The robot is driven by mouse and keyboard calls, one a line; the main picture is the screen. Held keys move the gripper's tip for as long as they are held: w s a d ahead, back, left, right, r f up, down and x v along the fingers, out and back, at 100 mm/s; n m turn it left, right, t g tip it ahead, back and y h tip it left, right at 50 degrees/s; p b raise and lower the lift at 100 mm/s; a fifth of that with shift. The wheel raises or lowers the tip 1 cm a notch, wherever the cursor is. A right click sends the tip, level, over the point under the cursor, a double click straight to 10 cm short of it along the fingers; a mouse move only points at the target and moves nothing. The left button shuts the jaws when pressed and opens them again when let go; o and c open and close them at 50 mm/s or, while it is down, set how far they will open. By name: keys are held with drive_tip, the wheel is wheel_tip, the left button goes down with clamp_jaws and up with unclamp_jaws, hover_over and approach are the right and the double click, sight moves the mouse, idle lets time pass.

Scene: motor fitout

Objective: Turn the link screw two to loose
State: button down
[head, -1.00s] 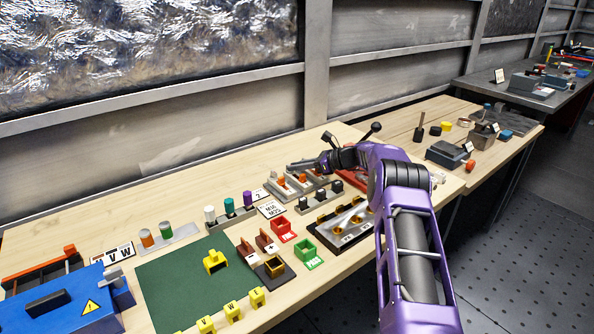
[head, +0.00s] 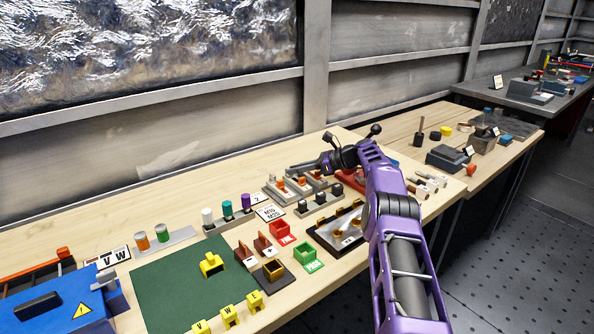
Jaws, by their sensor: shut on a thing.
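My gripper (head: 303,168) is at the end of the purple arm, above the back of the bench and pointing left. It is shut on a thin grey thing, too small to identify. Below it is a grey tray (head: 268,199) with orange-topped pieces. The black terminal panel (head: 322,240) lies nearer the front, right of the small red and green boxes. It has brass screws (head: 337,232) and silver link strips. My gripper is behind the panel and apart from it. My arm covers part of the panel's right side. I cannot tell which screw is screw two.
A row of black knobs (head: 320,196) stands between the gripper and the panel. A red box (head: 280,232), a green box (head: 307,255) and a green mat (head: 185,290) are to the left. White cylinders (head: 426,187) lie right of my arm.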

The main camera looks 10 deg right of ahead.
drive_tip(key=shift+r, duration=0.1)
drive_tip(key=c, duration=0.9)
unclamp_jaws()
drive_tip(key=p+v, duration=0.1)
drive_tip(key=v, duration=1.6)
drive_tip(key=shift+d+p, duration=0.2)
drive_tip(key=shift+p, duration=0.15)
drive_tip(key=shift+o, duration=0.2)
drive_tip(key=shift+s, duration=0.1)
